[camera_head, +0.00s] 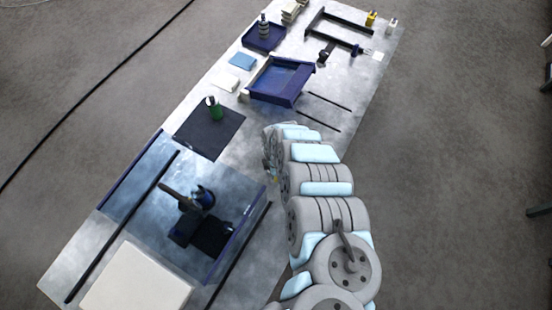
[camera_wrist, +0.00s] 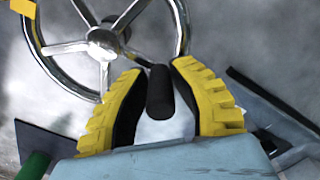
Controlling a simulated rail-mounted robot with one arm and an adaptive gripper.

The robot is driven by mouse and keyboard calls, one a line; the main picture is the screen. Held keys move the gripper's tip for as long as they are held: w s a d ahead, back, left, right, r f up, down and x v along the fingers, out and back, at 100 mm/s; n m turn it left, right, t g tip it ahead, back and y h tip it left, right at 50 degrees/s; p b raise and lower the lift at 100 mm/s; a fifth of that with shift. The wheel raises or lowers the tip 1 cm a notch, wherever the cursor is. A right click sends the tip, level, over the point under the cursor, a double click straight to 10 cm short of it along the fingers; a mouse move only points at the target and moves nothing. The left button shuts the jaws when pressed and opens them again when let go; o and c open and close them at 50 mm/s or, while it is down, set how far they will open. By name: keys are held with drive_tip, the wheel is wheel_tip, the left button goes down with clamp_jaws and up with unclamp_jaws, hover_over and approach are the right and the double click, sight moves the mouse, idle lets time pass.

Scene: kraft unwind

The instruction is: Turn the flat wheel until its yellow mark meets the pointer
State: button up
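The flat wheel (camera_wrist: 103,38) is a silver spoked wheel at the top of the wrist view, partly cut off by the frame. A black upright handle (camera_wrist: 160,92) stands at its rim. A yellow piece (camera_wrist: 22,8) shows at the rim's left, at the picture's upper left corner. I cannot tell a separate pointer from the yellow mark there. In the head view my arm hides the wheel and the fingers.
A green cylinder (camera_head: 213,103) stands on a dark mat (camera_head: 209,132) left of my arm. A blue tray (camera_head: 282,81) and two black rods lie beyond. A large blue-edged plate (camera_head: 140,185) with a dark device (camera_head: 190,205) lies nearer, beside a white block (camera_head: 137,281).

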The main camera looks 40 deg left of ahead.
drive_tip(key=o, duration=0.3)
drive_tip(key=shift+d, duration=0.1)
drive_tip(key=shift+o, duration=0.2)
drive_tip(key=shift+w+r, duration=0.15)
drive_tip(key=shift+r, duration=1.95)
drive_tip(key=shift+s+r, duration=0.35)
drive_tip(key=shift+r, duration=0.45)
drive_tip(key=shift+w+r, duration=0.25)
drive_tip(key=shift+r, duration=0.6)
